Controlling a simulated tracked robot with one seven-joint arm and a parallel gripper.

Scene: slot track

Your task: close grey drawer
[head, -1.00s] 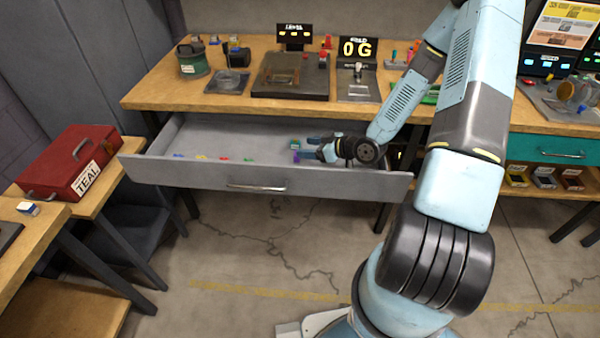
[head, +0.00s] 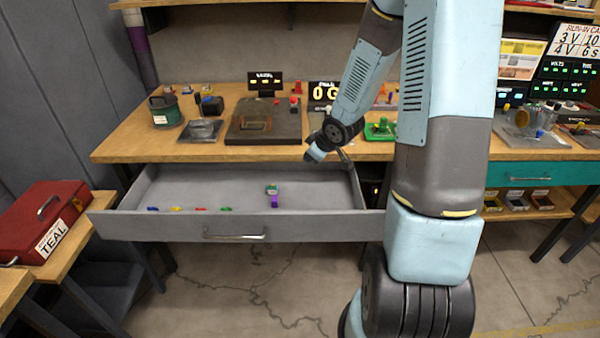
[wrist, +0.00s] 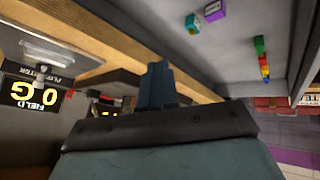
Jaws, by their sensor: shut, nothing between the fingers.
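The grey drawer (head: 160,226) is pulled out below the wooden workbench in the head view, with a metal bar handle (head: 235,236) on its front. In the wrist view the drawer interior (wrist: 235,65) fills the upper right. My gripper (head: 314,154) is above the drawer's back edge, near the bench front. Its fingers (wrist: 160,85) are shut and empty in the wrist view. They appear apart from the drawer front.
The workbench (head: 130,145) carries a dark device (head: 262,122), a green canister (head: 165,110) and a field display (head: 325,95). A red TEAL box (head: 45,220) stands on a side table at left. A teal drawer (head: 540,173) is at right. Floor in front is clear.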

